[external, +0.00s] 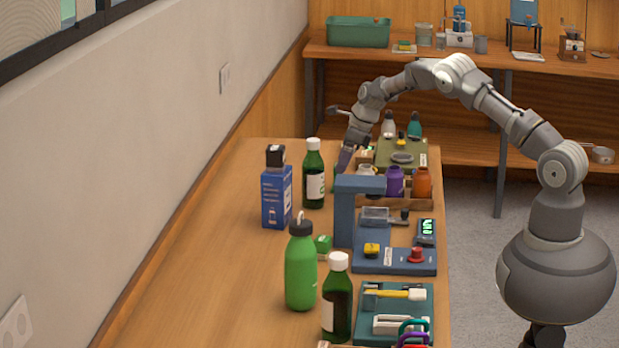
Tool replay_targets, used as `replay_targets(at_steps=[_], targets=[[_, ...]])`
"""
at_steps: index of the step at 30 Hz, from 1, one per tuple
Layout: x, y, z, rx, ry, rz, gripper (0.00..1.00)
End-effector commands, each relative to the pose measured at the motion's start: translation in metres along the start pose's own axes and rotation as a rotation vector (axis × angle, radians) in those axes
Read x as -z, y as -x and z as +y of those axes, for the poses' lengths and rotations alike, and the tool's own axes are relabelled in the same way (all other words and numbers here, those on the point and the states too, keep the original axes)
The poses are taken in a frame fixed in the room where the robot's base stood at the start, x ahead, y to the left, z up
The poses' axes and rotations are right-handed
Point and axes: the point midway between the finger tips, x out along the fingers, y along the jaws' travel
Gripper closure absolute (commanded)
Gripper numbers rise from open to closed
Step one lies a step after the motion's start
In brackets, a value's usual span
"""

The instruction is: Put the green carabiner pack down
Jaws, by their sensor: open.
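My gripper (345,160) is at the far part of the long wooden table, pointing down beside a dark green bottle with a white label (314,180). Its jaws are open; the fingertips are small and partly hidden behind the blue-grey stand. A bit of green shows just below and behind the fingers, too small and covered to name. I cannot tell for sure which thing is the green carabiner pack. A small green block (322,243) lies beside the light green flask. A green carabiner (413,325) stands at the near edge, next to a purple one.
A blue box (276,196), a light green flask (300,268) and another dark bottle (337,300) stand on the table (215,270). The blue-grey stand (358,190) and a tray with purple and orange jars (408,205) crowd the right side. The table's left part is clear.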

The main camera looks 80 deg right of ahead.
Motion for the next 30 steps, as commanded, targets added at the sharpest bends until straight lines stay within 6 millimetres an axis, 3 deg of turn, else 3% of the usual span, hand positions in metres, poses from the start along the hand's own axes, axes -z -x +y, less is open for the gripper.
replay_targets(at_steps=[1, 6, 11, 18, 22, 23, 26, 29, 30], targets=[[-0.002, 0.016, 0.0, 0.001, -0.001, -0.001, 0.17], [-0.001, 0.049, 0.0, 0.0, 0.0, -0.001, 0.17], [0.0, 0.063, 0.0, -0.001, 0.0, 0.0, 0.17], [0.001, 0.065, 0.0, -0.001, 0.001, 0.001, 0.17], [-0.019, 0.084, 0.012, 0.015, 0.102, -0.023, 0.17], [-0.03, 0.096, 0.018, 0.025, 0.163, -0.036, 0.17], [-0.079, 0.155, 0.058, 0.085, 0.484, -0.097, 0.17], [-0.13, 0.24, 0.121, 0.197, 0.936, -0.168, 0.17], [-0.146, 0.278, 0.149, 0.258, 1.129, -0.193, 0.17]])
